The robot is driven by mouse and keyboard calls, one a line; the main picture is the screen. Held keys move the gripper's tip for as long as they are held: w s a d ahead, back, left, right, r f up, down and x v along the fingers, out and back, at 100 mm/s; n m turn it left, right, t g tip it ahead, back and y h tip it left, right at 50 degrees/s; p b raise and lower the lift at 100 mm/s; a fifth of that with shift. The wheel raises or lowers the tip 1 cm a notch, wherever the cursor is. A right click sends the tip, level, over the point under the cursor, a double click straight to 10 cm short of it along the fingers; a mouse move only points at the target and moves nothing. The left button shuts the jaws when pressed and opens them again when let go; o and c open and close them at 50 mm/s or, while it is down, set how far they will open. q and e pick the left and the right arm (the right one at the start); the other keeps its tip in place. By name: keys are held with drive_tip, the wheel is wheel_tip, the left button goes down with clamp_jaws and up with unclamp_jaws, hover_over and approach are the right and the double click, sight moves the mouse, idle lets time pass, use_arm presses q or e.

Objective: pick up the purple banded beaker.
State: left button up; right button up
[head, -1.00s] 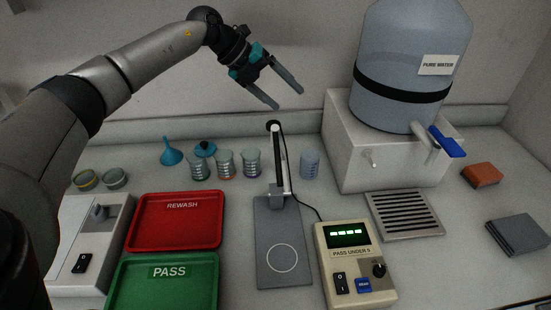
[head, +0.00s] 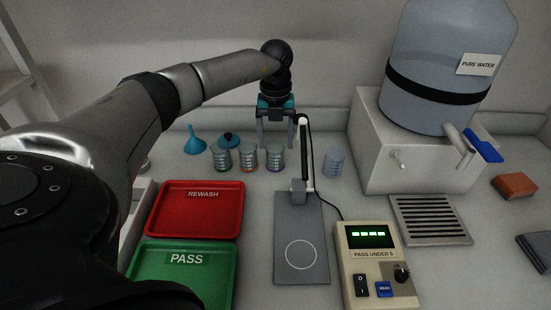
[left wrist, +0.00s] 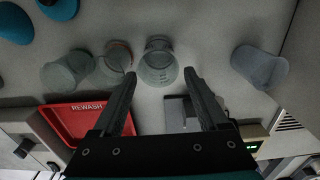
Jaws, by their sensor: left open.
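Three banded glass beakers stand in a row at the back of the bench. The rightmost of them (head: 275,160) seems to be the purple one, though its band colour is faint. It also shows in the left wrist view (left wrist: 158,64). The middle beaker (head: 249,160) has a reddish-orange band, and the left one (head: 221,160) looks greenish. My left gripper (head: 275,146) is open and empty, pointing down at the rightmost banded beaker. In the left wrist view its fingertips (left wrist: 160,73) lie either side of that beaker; the remaining height gap is unclear. My right gripper is out of view.
A bluish plain cup (head: 335,163) stands to the right, beyond a thin upright stand (head: 304,165). Blue funnels (head: 194,144) are at left. A red REWASH tray (head: 200,225) and green PASS tray (head: 185,285) lie in front. A water dispenser (head: 400,150) stands at right.

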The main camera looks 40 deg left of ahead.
sight(275, 156)
use_arm(q)
drive_tip(key=shift+w+a+f+b, duration=0.1)
drive_tip(key=shift+f+b, duration=0.25)
drive_tip(key=shift+f, duration=1.25)
drive_tip(key=shift+w+a+f+b, duration=0.1)
drive_tip(key=shift+f+b, duration=0.2)
drive_tip(key=shift+f, duration=1.25)
clamp_jaws()
